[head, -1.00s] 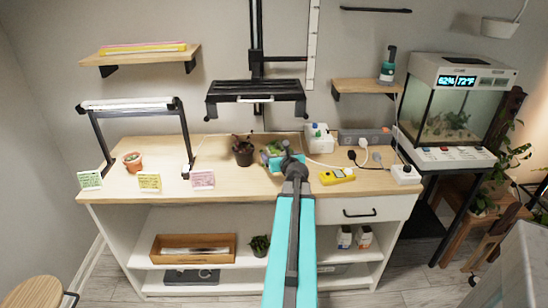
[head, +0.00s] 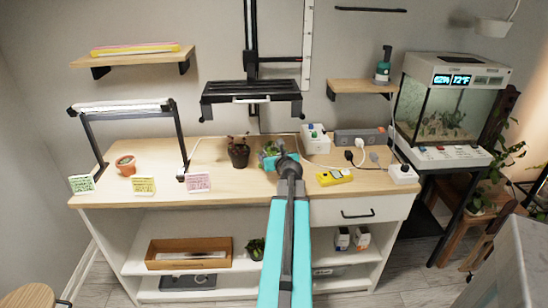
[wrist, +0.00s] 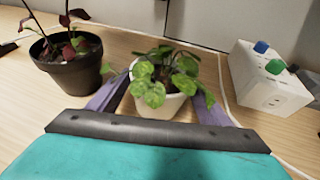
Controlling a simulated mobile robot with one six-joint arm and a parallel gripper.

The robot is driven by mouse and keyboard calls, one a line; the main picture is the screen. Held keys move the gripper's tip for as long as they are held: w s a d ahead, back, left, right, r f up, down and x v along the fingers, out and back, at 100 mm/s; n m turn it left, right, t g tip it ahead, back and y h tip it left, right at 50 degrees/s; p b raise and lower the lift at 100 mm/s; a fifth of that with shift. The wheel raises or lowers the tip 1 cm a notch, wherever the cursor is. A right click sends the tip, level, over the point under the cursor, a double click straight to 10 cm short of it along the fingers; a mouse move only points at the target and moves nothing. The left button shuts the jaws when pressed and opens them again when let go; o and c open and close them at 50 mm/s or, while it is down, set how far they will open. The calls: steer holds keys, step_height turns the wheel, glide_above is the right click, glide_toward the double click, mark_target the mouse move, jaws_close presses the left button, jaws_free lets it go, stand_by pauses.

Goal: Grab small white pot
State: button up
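The small white pot (wrist: 160,105) holds a plant with green, spotted leaves (wrist: 158,80). In the wrist view it stands upright on the wooden tabletop, between the two purple-grey fingers of my gripper (wrist: 160,108). A finger lies on each side of the pot, and a little room shows on the right side. Leaves and the gripper's dark front edge hide part of the pot. In the head view my teal gripper (head: 270,160) is at the plant and hides most of the pot.
A dark pot with a reddish plant (wrist: 72,65) stands close on the left. A white box with blue and green knobs (wrist: 268,78) is on the right, with a white cable (wrist: 222,80) between. A yellow meter (head: 334,177) lies to the right.

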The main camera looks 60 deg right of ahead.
mark_target(271, 145)
steer(key=c, duration=1)
steer(key=shift+r, duration=0.15)
steer(key=shift+r, duration=0.55)
steer(key=shift+s+r, duration=0.25)
steer(key=shift+r, duration=0.95)
steer(key=s, duration=0.5)
steer(key=s+r, duration=0.1)
steer(key=s, duration=0.4)
steer(key=s+b, duration=0.1)
steer(key=s, duration=0.4)
steer(key=shift+s+d+r, duration=0.15)
steer(key=shift+s, duration=0.1)
